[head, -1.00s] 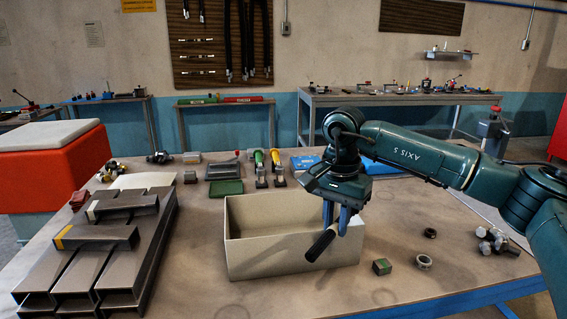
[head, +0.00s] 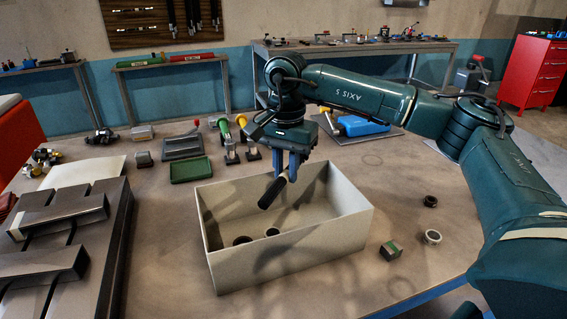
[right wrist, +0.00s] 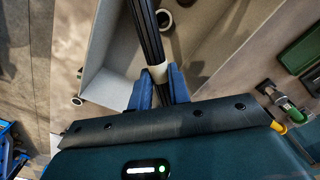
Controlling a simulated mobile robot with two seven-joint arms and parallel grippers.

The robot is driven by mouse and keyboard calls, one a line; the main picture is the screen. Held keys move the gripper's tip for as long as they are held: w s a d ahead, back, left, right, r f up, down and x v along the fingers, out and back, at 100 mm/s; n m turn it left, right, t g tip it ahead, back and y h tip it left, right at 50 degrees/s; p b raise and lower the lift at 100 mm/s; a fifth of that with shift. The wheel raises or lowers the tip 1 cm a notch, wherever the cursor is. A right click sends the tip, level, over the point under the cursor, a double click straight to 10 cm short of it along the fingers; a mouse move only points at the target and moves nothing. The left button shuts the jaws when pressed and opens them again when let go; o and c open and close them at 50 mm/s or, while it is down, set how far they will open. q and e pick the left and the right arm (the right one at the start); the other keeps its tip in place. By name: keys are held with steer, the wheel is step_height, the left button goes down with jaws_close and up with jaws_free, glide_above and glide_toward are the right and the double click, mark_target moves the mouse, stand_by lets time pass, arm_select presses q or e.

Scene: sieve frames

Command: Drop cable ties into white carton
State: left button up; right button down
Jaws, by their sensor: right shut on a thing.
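The white carton (head: 320,245) stands open on the workbench in the middle of the head view. Its inner wall also shows in the right wrist view (right wrist: 108,85). My right gripper (head: 283,172) is above the carton's opening, shut on the cable ties (head: 271,193). They are a black bundle, held tilted. In the right wrist view, the bundle (right wrist: 147,32) has a pale band near the blue fingers (right wrist: 158,88). Two dark round pieces (head: 242,240) (head: 272,232) lie on the carton's floor. My left gripper is not in view.
Dark steel profiles (head: 100,245) lie at the left.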

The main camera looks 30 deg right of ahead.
mark_target(285, 183)
step_height(285, 183, down, 4)
steer(key=shift+f+b, duration=0.1)
steer(key=shift+b, duration=1)
steer(key=shift+w, duration=0.1)
steer(key=c, duration=1.2)
jaws_free()
steer(key=shift+c, duration=0.2)
step_height(285, 183, up, 13)
steer(key=shift+r+b, duration=0.2)
steer(key=shift+b, duration=0.15)
